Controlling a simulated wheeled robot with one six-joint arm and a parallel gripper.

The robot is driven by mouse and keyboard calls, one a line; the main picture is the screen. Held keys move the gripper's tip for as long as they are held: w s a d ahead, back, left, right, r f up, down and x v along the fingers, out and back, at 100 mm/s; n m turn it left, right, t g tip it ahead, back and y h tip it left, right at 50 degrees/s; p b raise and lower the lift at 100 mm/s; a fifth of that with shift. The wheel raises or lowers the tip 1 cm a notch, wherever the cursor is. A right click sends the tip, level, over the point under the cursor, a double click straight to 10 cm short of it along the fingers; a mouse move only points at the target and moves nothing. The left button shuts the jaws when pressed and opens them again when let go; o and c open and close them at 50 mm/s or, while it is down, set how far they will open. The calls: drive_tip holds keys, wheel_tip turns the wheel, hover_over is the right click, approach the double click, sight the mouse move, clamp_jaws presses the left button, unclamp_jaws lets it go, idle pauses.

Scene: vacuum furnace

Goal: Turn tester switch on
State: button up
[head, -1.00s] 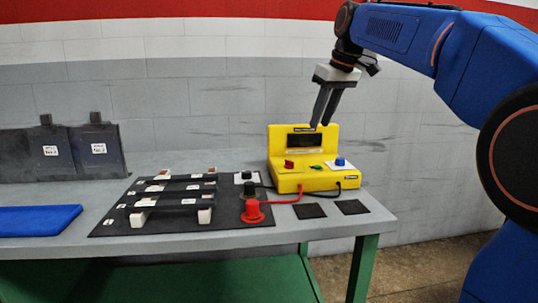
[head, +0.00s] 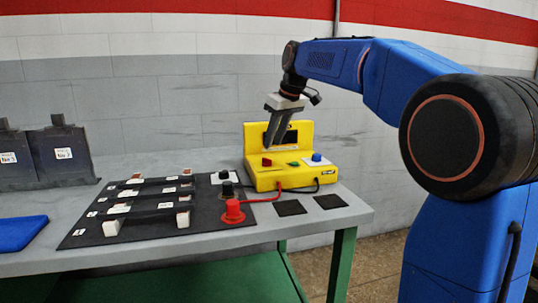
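The yellow tester (head: 262,180) stands at the back right of the grey table, with a dark display (head: 290,137) on its upright back panel. On its deck are a red switch-like part (head: 267,162), a small green part (head: 294,164) and a blue knob (head: 317,157) on a white plate. Which way the red part is set is too small to tell. My gripper (head: 272,146) points down above the tester, in front of its display. Its two fingers look close together, and the gap between them is unclear. I see nothing held in it.
A red plug (head: 233,211) and a black plug (head: 226,188) with leads to the tester stand on a black mat (head: 85,236). Dark bars on white blocks lie there. Two small dark pads (head: 290,207) lie front right. Dark panels (head: 60,153) and a blue mat (head: 20,231) are left.

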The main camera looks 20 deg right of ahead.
sight(269, 159)
drive_tip(key=x, duration=0.6)
drive_tip(key=shift+w+f, duration=0.1)
drive_tip(key=shift+f, duration=0.1)
drive_tip(key=shift+c, duration=0.3)
drive_tip(key=shift+a, duration=0.1)
clamp_jaws()
